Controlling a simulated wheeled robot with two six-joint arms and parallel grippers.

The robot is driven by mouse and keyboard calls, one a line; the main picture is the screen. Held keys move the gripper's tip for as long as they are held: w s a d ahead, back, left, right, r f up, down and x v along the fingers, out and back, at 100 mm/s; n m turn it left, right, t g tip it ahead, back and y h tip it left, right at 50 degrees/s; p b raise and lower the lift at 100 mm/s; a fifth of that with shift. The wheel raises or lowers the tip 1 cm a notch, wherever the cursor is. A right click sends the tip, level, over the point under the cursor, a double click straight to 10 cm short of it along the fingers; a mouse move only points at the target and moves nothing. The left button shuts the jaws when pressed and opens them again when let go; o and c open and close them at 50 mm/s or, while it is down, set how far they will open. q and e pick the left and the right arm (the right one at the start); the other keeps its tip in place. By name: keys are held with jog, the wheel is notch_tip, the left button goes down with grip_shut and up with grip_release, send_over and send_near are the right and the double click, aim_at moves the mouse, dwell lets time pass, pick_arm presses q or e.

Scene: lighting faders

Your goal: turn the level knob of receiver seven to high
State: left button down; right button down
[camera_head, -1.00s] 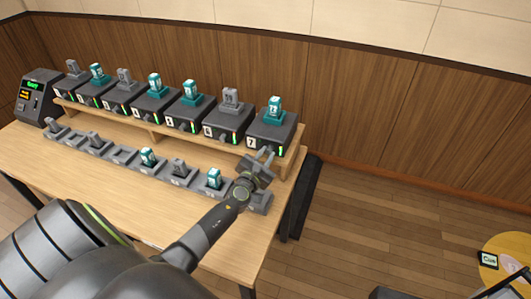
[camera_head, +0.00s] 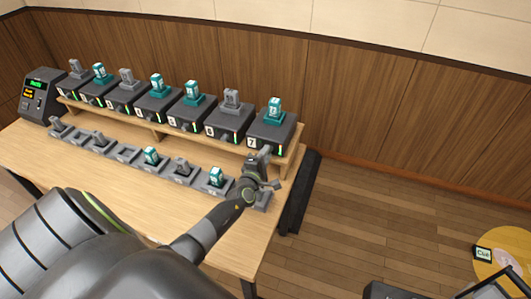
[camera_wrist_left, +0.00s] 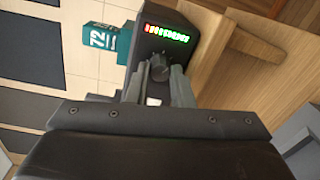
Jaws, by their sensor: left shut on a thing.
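Receiver seven (camera_head: 269,131) is the dark box at the right end of the raised shelf, with a teal block marked 72 (camera_wrist_left: 103,40) in its top. Its level knob (camera_wrist_left: 158,68) is on the front face, below a lit light bar (camera_wrist_left: 167,33) running from red to green. My left gripper (camera_head: 261,158) is at that front face, shut on the knob, with its two fingers on either side of it in the left wrist view (camera_wrist_left: 158,88). The gripper hides the knob in the head view. My right gripper is not in view.
Other numbered receivers, such as receiver six (camera_head: 228,122), line the shelf to the left. A row of grey cradles (camera_head: 125,153) stands in front, some holding blocks. A control box (camera_head: 40,96) with a screen is at the far left. The tabletop front (camera_head: 60,170) is clear.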

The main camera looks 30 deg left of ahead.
pick_arm(q)
jog(key=shift+m+p, duration=0.35)
jog(key=shift+m, duration=0.65)
jog(key=c, duration=1.3)
grip_release()
jog(key=shift+s, duration=0.1)
jog(key=shift+v, duration=8.6)
